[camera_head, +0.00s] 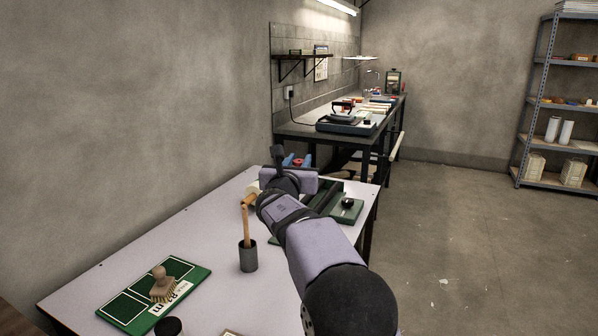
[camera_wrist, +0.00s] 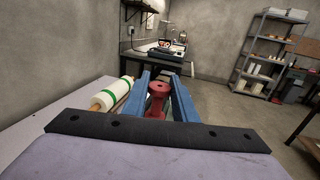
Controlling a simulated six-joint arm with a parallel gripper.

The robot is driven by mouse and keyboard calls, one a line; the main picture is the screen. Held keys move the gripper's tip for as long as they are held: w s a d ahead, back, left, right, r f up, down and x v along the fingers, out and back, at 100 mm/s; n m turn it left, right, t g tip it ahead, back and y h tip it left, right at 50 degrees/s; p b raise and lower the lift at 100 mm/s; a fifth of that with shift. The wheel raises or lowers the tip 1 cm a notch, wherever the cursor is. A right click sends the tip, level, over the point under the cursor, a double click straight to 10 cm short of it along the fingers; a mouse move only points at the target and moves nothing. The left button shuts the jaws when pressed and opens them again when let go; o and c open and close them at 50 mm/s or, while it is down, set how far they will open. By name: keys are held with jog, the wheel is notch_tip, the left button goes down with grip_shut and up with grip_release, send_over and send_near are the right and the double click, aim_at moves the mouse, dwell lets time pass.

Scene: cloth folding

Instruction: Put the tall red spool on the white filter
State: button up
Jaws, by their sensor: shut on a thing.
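My gripper (camera_head: 298,161) is over the far end of the table, its blue fingers closed on the red spool (camera_head: 289,160). In the wrist view the spool (camera_wrist: 157,92) sits between the two blue fingers (camera_wrist: 160,80), with its flanged end showing. A white cylinder with green bands (camera_wrist: 113,92) lies on its side left of the fingers, apart from them; part of it shows beside my arm in the head view (camera_head: 252,189). I cannot tell whether this is the white filter. No other clear filter shows, and my arm hides part of the table.
A dark cup with a wooden-handled tool (camera_head: 248,258) stands beside my arm. A green board (camera_head: 123,307) with a brush (camera_head: 161,286) lies near left. A green tray-like item with a black knob (camera_head: 347,209) is at the right edge. The middle left tabletop (camera_head: 165,240) is clear.

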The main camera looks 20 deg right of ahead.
jog(key=shift+r, duration=0.3)
